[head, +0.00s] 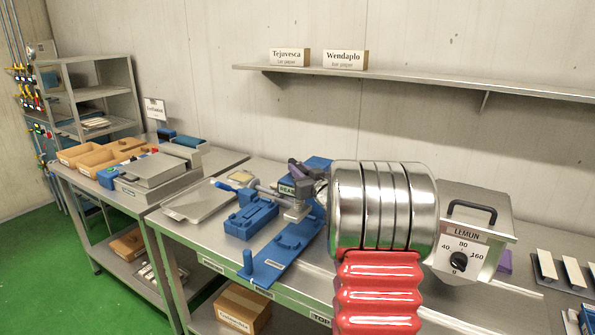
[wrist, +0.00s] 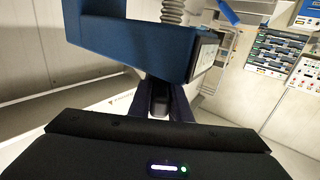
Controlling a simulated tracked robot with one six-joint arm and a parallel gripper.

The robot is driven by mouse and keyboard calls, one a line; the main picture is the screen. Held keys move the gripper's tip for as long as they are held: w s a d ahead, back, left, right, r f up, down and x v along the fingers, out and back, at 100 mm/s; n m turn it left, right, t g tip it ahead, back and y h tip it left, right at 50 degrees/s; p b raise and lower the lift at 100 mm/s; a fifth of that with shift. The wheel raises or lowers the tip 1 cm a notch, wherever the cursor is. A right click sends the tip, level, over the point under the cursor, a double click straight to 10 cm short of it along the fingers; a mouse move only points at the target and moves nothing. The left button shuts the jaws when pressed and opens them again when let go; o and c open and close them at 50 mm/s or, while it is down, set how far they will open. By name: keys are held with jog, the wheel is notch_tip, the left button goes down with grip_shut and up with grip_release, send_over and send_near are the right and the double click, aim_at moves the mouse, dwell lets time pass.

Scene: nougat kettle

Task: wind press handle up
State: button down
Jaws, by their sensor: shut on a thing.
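The blue press (head: 316,163) stands on the steel table behind my gripper, partly hidden by my arm. My gripper (head: 300,171) is at the press head. In the wrist view, the dark fingers of my gripper (wrist: 158,88) are closed on a small dark grip, which I take to be the press handle (wrist: 159,104). The large blue press block shows just above it (wrist: 130,42), with a grey ribbed screw (wrist: 174,10) behind. Most of the handle is hidden by the fingers and the block.
A blue base plate (head: 283,257) with an upright peg lies in front of the press. A blue block (head: 251,218) and a steel tray (head: 196,203) are to the left. A steel dial box (head: 467,240) stands right. A shelf (head: 420,83) runs above.

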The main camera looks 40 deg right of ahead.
jog(key=shift+d+n+y, duration=0.1)
jog(key=shift+n+y, duration=1.4)
jog(key=shift+y, duration=0.8)
jog(key=shift+d+n+y, duration=0.1)
jog(key=shift+n+y, duration=1.4)
jog(key=shift+y, duration=0.8)
jog(key=shift+w+n+g+y, duration=0.1)
jog(key=shift+n+g+y, duration=0.9)
jog(key=shift+n+y, duration=1)
jog(key=shift+a+g+y, duration=0.1)
jog(key=shift+g+y, duration=0.2)
jog(key=shift+y, duration=0.6)
jog(key=shift+a+n+g+y, duration=0.15)
jog(key=shift+n+g+y, duration=1.15)
jog(key=shift+g+y, duration=0.15)
jog(key=c, duration=2)
grip_release()
jog(key=o, duration=0.4)
jog(key=shift+c, duration=0.2)
